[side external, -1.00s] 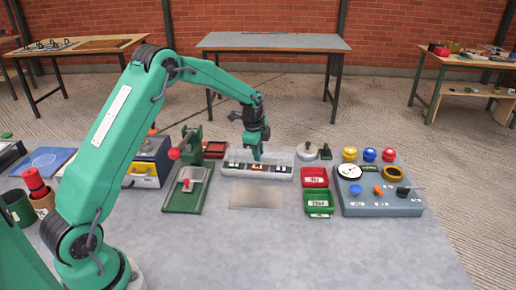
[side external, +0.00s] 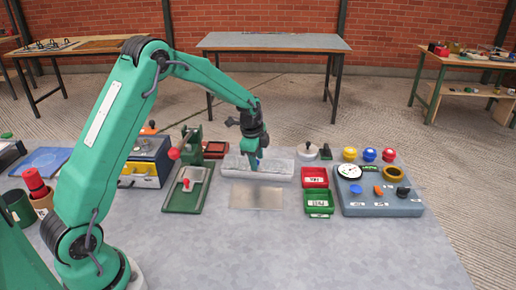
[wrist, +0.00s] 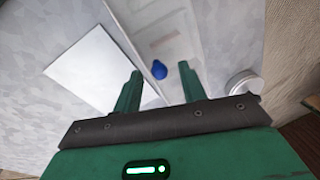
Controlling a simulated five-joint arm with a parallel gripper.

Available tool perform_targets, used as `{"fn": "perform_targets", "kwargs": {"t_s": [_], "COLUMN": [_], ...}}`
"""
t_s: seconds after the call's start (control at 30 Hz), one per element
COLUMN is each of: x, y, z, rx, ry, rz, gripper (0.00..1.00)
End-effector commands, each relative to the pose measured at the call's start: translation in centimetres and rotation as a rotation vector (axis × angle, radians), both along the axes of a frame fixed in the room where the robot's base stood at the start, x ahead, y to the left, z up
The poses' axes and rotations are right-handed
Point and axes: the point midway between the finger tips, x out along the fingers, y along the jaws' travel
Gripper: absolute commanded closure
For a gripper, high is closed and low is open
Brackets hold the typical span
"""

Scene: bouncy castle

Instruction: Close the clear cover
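The clear cover (side external: 279,164) lies down over the long pale box at the back middle of the table, and looks whitish. It also shows in the wrist view (wrist: 150,18), with a faint pinkish strip visible through it. A blue knob (wrist: 159,70) is on the cover near its edge. My gripper (side external: 257,169) is over the middle of the cover, pointing down. In the wrist view its two fingers are apart, on either side of the blue knob, with gaps showing. Whether a fingertip touches the cover I cannot tell.
A bare metal plate (side external: 257,196) lies in front of the box. A green press (side external: 188,185) stands left; a red bin (side external: 315,177) and a green bin (side external: 318,201) stand right. A grey panel with knobs (side external: 380,207) is farther right. The front table is clear.

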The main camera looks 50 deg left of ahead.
Motion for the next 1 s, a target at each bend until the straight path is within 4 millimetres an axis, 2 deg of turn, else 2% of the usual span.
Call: {"fn": "perform_targets", "kwargs": {"t_s": [0.27, 0.43, 1.0], "x": [0.0, -0.1, -1.3], "y": [0.0, 0.0, -0.2], "z": [0.1, 0.8, 7.1], "rx": [0.0, 0.0, 0.001], "ry": [0.0, -0.001, -0.002], "rz": [0.0, 0.0, 0.0], "gripper": [0.59, 0.59, 0.59]}}
